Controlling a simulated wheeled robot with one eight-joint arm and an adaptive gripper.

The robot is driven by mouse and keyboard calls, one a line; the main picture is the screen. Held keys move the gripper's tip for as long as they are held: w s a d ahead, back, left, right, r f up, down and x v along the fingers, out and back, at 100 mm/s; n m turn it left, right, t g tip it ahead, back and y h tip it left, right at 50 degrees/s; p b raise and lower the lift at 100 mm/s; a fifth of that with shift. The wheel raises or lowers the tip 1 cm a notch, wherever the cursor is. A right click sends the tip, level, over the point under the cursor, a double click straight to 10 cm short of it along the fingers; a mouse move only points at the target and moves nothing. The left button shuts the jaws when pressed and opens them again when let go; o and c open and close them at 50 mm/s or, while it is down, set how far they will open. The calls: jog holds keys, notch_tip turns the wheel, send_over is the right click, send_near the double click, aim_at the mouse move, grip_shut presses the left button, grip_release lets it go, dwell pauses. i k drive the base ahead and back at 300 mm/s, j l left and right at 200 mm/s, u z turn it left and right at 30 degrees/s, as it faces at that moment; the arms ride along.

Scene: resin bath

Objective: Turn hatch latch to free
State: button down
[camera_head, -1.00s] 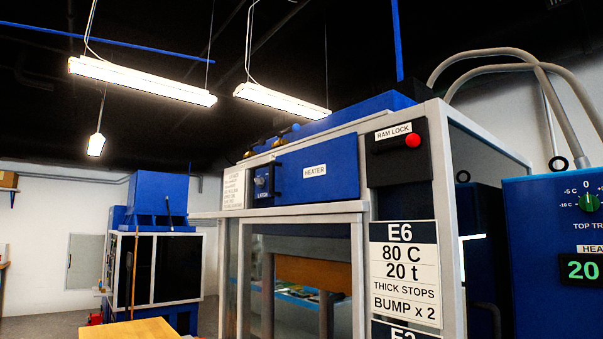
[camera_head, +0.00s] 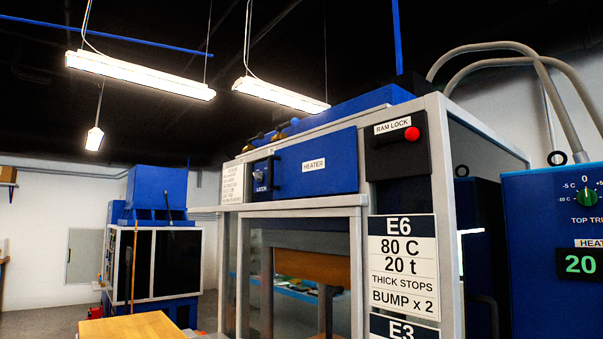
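The latch (camera_head: 260,174) is a small grey knob on a dark plate labelled "LATCH", at the left end of the blue hatch panel labelled "HEATER" (camera_head: 330,168). The panel lies flat against the upper front of the grey-framed machine. The knob is small in the view, and I cannot tell which way it points. A dark bar, apparently a handle, stands at the panel's left edge beside the latch. My gripper is not in view.
A black box labelled "RAM LOCK" (camera_head: 398,150) with a red button is right of the hatch. An "E6" sign (camera_head: 403,265) hangs below it. A blue control unit (camera_head: 560,235) stands at right. A wooden tabletop (camera_head: 135,329) is at lower left.

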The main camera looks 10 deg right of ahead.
aim_at(259, 176)
jog(key=i+j, duration=0.15)
jog(key=j, duration=0.2)
jog(key=i+j, duration=0.1)
jog(key=j, duration=0.3)
jog(key=i+j, duration=0.15)
jog(key=j, duration=0.2)
jog(key=i+j+z, duration=0.1)
jog(key=j, duration=0.25)
